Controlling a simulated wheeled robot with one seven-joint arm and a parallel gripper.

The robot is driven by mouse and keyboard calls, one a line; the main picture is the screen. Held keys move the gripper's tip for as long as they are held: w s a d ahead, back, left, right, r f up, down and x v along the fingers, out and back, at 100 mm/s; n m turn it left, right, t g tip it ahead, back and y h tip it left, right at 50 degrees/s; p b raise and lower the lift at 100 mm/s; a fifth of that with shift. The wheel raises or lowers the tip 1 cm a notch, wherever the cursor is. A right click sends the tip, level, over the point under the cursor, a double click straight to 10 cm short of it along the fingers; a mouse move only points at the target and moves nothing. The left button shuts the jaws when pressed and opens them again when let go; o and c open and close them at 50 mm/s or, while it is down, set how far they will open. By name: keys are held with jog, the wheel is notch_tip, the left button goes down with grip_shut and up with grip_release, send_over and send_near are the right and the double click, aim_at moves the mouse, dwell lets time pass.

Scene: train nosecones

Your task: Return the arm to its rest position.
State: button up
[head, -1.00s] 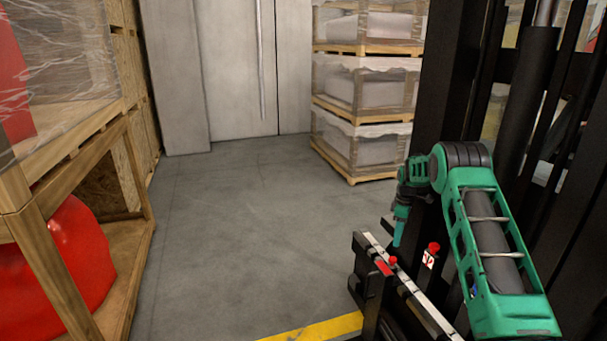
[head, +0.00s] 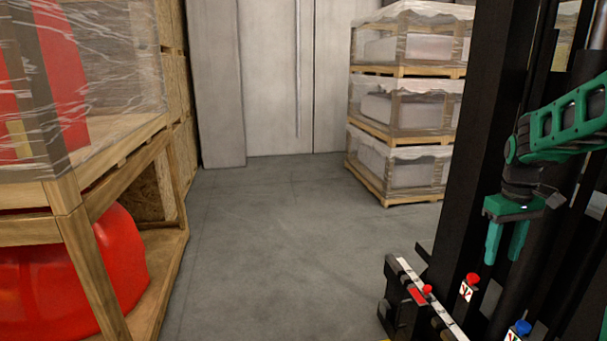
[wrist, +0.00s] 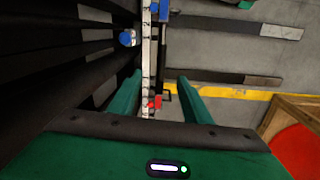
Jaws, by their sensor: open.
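My green gripper (head: 507,240) hangs at the right of the head view with its fingers pointing down. Its two fingers are apart and nothing shows between them. It is beside the black mast and above the rail with red buttons. In the wrist view the gripper (wrist: 160,90) also shows its two fingers spread, with the rail and the grey floor beyond them. The upper arm runs out of the head view at the right edge.
A wooden crate (head: 72,215) with a red nosecone (head: 85,265) stands at the left. Wrapped stacked pallets (head: 400,110) stand at the back, in front of grey doors (head: 280,75). The grey floor (head: 270,240) between is clear. A yellow floor line (wrist: 235,91) shows in the wrist view.

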jog(key=s+a+m, duration=0.2)
jog(key=s, duration=0.8)
jog(key=s+a+m, duration=0.3)
jog(key=s, duration=0.7)
jog(key=s+a+f+m, duration=0.1)
jog(key=s+a+m, duration=0.1)
jog(key=s, duration=0.8)
jog(key=shift+s+a+m+y, duration=0.3)
jog(key=shift+s+y, duration=0.05)
jog(key=shift+y, duration=0.05)
jog(key=shift+w+f, duration=0.25)
jog(key=shift+w, duration=0.4)
